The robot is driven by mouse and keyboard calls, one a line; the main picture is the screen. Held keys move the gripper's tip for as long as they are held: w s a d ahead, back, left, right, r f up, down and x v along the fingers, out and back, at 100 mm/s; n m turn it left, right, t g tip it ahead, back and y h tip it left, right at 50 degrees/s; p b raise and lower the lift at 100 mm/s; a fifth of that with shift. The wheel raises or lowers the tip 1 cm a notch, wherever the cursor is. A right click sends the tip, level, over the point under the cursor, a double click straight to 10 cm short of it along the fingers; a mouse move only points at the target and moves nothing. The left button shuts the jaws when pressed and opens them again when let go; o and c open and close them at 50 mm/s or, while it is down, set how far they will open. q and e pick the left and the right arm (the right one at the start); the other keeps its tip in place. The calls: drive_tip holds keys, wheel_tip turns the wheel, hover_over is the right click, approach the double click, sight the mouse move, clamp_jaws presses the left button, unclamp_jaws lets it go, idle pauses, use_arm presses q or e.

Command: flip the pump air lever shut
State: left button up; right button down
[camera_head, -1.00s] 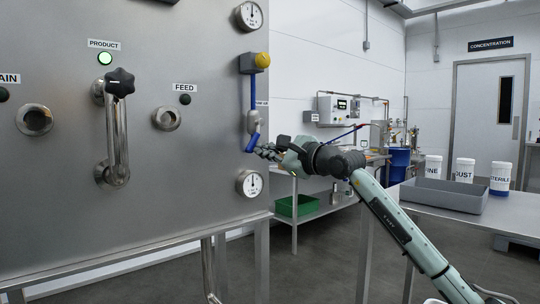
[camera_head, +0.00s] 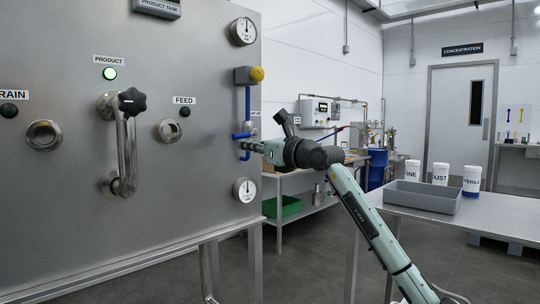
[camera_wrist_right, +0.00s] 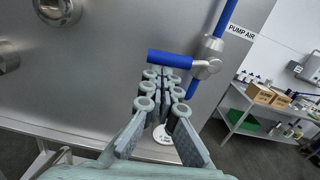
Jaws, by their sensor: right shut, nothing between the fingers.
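The pump air lever (camera_wrist_right: 170,59) is a short blue handle on a silver valve (camera_wrist_right: 207,58), beside the PUMP AIR label (camera_wrist_right: 242,31). It lies crosswise to the blue pipe (camera_wrist_right: 232,14), pointing left over the tank face. In the head view the lever (camera_head: 241,135) shows small near the tank's right edge. My right gripper (camera_wrist_right: 164,74) is shut and empty, its fingertips just below the lever; I cannot tell whether they touch it. In the head view the right gripper (camera_head: 247,146) reaches the valve from the right. My left gripper is not in view.
Pressure gauges (camera_head: 243,31) (camera_head: 245,190) sit above and below the valve. A steel table with a grey tray (camera_head: 422,196) stands at the right. Floor between tank and table looks clear.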

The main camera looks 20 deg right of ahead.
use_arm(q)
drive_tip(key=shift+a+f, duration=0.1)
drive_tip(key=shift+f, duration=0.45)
use_arm(e)
drive_tip(key=shift+r, duration=0.4)
